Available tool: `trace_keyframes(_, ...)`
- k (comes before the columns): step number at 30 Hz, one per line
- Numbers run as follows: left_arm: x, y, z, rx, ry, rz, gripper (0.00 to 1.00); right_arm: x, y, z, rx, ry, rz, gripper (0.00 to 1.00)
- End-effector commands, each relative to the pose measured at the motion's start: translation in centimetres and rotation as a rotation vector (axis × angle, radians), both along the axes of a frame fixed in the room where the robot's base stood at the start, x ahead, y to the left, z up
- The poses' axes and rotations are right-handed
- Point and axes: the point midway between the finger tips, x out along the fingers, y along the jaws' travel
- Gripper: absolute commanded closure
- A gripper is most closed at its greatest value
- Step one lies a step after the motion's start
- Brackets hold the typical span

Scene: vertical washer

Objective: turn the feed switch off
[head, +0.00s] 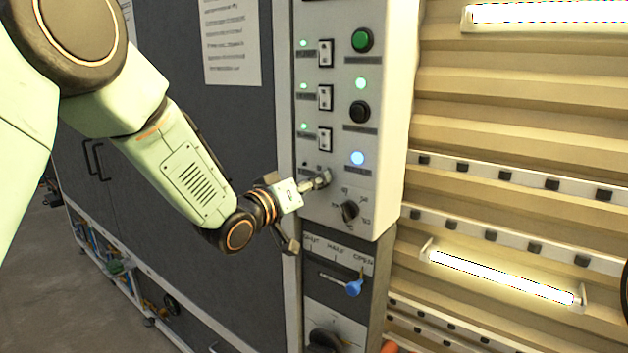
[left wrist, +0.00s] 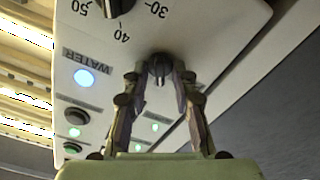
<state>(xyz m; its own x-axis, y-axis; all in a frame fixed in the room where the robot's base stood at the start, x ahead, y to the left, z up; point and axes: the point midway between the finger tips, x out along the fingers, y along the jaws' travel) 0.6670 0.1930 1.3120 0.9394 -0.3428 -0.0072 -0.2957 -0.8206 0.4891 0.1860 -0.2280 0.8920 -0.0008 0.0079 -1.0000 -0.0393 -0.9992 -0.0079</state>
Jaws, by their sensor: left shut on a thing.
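The tall grey-white control panel (head: 344,110) carries three rocker switches (head: 325,97) in its left column, each with a lit green lamp beside it. My left gripper (head: 324,179) is at the panel below the lowest rocker. In the left wrist view its fingers (left wrist: 160,80) are shut around a small dark knob (left wrist: 160,66) on the panel face. I cannot read a label naming the feed switch. My right gripper is not in view.
A numbered black dial (head: 349,210) sits right below the gripper. A blue lever (head: 354,288) is under it, beside SHUT, HALF and OPEN marks. Green (head: 362,40) and black (head: 360,111) buttons and a lit blue WATER lamp (left wrist: 86,77) are close by. A dark cabinet (head: 215,180) stands left.

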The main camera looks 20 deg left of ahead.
Motion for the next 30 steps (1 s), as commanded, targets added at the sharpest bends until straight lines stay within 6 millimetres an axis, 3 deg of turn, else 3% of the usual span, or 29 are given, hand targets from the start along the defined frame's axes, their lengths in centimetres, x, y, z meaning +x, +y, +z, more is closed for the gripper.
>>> trace_keyframes(1,0.26,0.23,1.0,-0.015,-0.019,0.006,1.0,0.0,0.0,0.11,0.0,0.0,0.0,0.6)
trace_keyframes(17,0.27,0.28,0.97,-0.034,-0.013,0.007,1.0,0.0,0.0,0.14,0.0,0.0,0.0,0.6)
trace_keyframes(18,0.27,0.27,0.94,-0.033,-0.012,0.006,0.7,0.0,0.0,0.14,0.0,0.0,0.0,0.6)
trace_keyframes(30,-0.52,0.49,0.42,-0.031,0.0,0.005,0.68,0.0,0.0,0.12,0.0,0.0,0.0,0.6)
